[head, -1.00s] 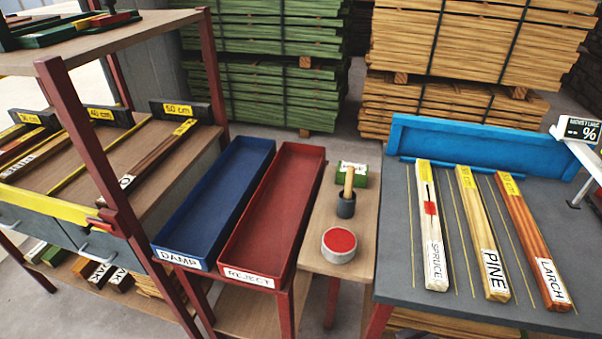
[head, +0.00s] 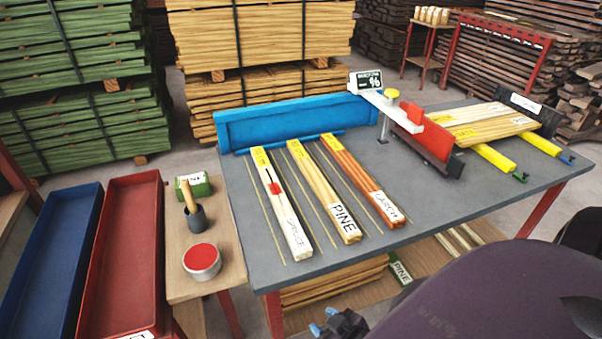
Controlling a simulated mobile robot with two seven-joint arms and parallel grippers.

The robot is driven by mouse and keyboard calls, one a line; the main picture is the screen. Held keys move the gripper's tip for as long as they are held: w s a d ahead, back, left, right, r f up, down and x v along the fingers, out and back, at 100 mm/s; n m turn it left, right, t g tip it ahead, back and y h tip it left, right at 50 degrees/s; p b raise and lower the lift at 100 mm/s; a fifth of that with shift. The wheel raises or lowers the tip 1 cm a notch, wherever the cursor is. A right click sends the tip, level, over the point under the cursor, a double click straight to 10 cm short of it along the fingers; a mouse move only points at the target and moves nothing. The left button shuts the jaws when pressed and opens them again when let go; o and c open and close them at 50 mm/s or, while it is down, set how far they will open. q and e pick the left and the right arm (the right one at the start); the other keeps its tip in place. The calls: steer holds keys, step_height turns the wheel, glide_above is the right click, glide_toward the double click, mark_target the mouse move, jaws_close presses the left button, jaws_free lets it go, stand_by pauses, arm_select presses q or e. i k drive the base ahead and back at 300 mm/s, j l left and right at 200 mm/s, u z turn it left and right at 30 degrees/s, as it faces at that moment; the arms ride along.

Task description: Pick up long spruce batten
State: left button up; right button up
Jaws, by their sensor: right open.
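A pale batten labelled SPRUCE (head: 281,202) lies on the grey table (head: 245,262), leftmost of three labelled battens or bundles. It has a yellow mark at its far end, a red patch near the middle and a white label at its near end. My right gripper (head: 324,321) shows at the bottom edge, with blue fingertips, in front of the table's near edge and apart from the batten. It is open, and I see nothing between its fingers. Part of it is cut off by the frame. My left gripper is not in view.
PINE (head: 326,193) and LARCH (head: 362,182) pieces lie to the right. A blue backstop (head: 290,124) stands behind. A red and white meter fixture (head: 410,115) and more battens (head: 485,125) are farther right. Left are a red tin (head: 201,260) and red tray (head: 122,250).

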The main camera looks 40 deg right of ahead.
mark_target(300, 247)
steer(key=z, duration=1.05)
